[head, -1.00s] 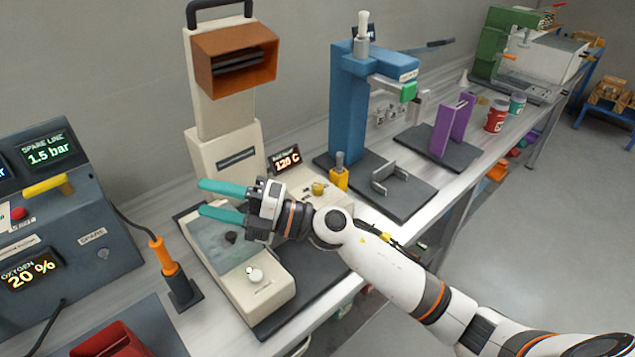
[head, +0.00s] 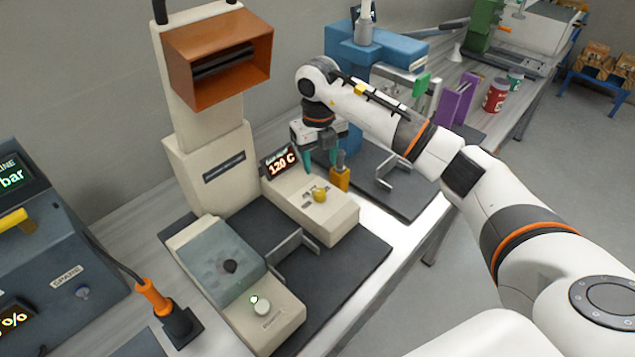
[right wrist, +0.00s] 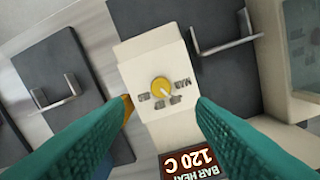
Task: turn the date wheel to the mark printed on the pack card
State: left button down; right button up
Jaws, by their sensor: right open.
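A yellow knob (head: 320,195), probably the date wheel, sits on a low cream box (head: 335,218). The right wrist view shows the yellow knob (right wrist: 162,88) near the middle, with several small printed labels beside it, too small to read surely. My right gripper (head: 321,168) points downward just behind the knob, its teal fingers apart and empty. In the right wrist view its fingertips (right wrist: 164,103) lie to either side below the knob, not touching it. I cannot make out a pack card. My left gripper is not in view.
A display reading 120 C (head: 283,160) stands at the box's back end. A yellow block (head: 341,177) with a grey pin is close right of my fingers. A cream tower (head: 210,165) stands left, a blue press (head: 377,48) behind. A grey bracket (head: 291,243) is in front.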

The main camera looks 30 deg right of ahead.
aim_at(321, 192)
notch_tip(321, 192, down, 4)
jog(key=shift+s+r+p, duration=0.1)
jog(key=shift+r+p, duration=0.15)
jog(key=shift+p, duration=0.3)
notch_tip(321, 192, down, 2)
jog(key=f+p, duration=0.1)
jog(key=f, duration=0.3)
jog(key=shift+w+f, duration=0.1)
jog(key=shift+w, duration=0.1)
jog(key=shift+d+f+p, duration=0.1)
jog(key=shift+f+p, duration=0.15)
jog(key=shift+p, duration=0.05)
jog(key=c, duration=1)
jog(key=shift+o, duration=0.2)
jog(key=shift+f+n+b, duration=0.1)
jog(key=shift+n+b, duration=0.6)
jog(key=shift+b, duration=0.15)
jog(key=n+b, duration=0.3)
jog(key=shift+w+d, duration=0.1)
jog(key=n+b, duration=0.3)
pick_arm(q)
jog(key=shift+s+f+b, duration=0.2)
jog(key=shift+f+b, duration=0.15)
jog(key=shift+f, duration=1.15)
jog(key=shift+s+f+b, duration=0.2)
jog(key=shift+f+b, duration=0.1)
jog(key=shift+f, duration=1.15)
pick_arm(e)
jog(key=shift+n, duration=1.2)
